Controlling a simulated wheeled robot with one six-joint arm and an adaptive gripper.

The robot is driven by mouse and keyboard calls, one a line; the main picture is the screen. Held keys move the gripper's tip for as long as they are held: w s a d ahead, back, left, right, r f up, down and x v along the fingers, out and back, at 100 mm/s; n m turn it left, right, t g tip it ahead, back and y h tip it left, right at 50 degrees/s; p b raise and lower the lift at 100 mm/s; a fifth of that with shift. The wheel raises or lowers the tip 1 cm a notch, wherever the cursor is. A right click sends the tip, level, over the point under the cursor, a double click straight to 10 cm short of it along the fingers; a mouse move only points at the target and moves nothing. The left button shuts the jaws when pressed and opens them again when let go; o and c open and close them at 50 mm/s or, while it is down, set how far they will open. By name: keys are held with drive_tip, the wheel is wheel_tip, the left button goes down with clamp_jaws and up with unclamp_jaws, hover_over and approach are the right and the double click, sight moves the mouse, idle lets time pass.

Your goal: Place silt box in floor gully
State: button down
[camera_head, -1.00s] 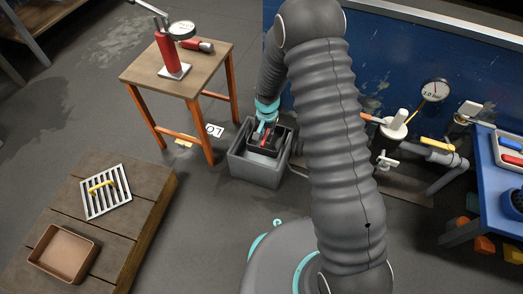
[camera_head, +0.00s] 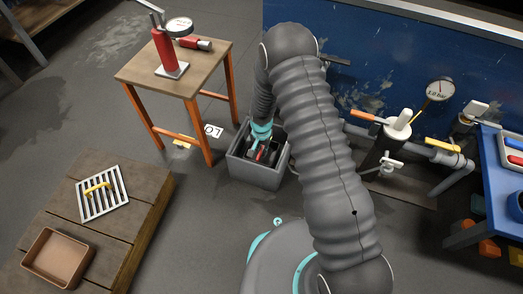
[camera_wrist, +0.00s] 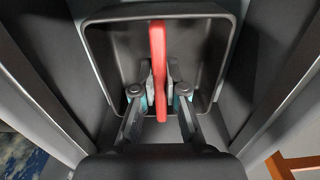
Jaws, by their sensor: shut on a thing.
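The silt box, taken to be the dark open box with a red handle (camera_wrist: 118,45), sits within the walls of the grey floor gully (camera_head: 252,171). In the head view the silt box (camera_head: 272,157) is partly hidden by my gripper and the gully's near wall. My gripper (camera_wrist: 160,80) reaches down into the gully with its fingers closed on either side of the red handle (camera_wrist: 158,45). The silt box looks roughly level. I cannot tell whether it rests on the gully's bottom.
A wooden platform (camera_head: 130,226) at the left bears a slatted grate with a yellow handle (camera_head: 103,193) and a brown tray (camera_head: 58,258). A wooden table with orange legs (camera_head: 187,68) stands behind the gully. Pipework with a gauge (camera_head: 440,89) and a blue bench (camera_head: 492,190) are right.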

drive_tip(key=shift+f, duration=0.2)
drive_tip(key=c, duration=1.2)
unclamp_jaws()
